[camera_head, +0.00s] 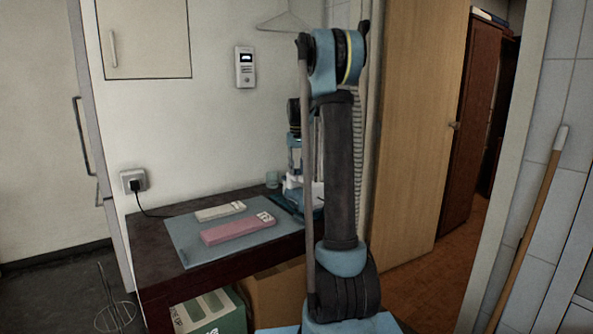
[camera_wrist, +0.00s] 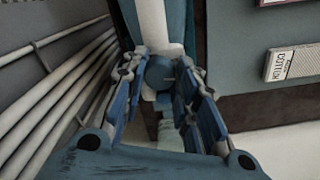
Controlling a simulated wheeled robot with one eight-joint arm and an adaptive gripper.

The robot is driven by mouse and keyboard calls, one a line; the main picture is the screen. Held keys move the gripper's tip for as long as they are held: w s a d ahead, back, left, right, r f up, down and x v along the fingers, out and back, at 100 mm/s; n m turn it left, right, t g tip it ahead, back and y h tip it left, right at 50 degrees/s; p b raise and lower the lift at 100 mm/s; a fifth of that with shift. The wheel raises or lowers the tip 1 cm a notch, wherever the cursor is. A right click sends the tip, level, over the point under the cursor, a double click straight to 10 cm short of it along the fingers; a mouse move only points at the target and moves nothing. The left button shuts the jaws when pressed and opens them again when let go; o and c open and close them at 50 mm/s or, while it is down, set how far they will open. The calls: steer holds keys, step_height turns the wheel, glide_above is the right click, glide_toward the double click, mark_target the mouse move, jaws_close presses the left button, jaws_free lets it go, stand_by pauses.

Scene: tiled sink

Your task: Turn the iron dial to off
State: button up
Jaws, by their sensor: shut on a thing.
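In the wrist view my gripper (camera_wrist: 158,82) has its two blue fingers on either side of a round blue dial (camera_wrist: 159,70). It is shut on this dial. The white and blue iron (camera_wrist: 150,24) extends beyond the dial toward the top of the picture. In the head view part of the iron (camera_head: 292,183) shows at the right end of the dark table, largely hidden behind my arm. My gripper's fingertips are hard to make out there. The dial's markings and setting cannot be read.
A grey-blue mat (camera_head: 188,240) on the dark table (camera_head: 150,262) bears a pale box (camera_head: 220,211) and a pink box (camera_head: 237,229). Pale pipes (camera_wrist: 50,110) run along the left of the wrist view. A green box (camera_head: 212,312) stands below the table.

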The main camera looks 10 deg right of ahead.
mark_target(297, 169)
steer(key=shift+n, duration=0.4)
steer(key=n, duration=0.2)
steer(key=shift+n, duration=2.3)
steer(key=o, duration=1.1)
steer(key=shift+c, duration=0.2)
step_height(297, 169, up, 12)
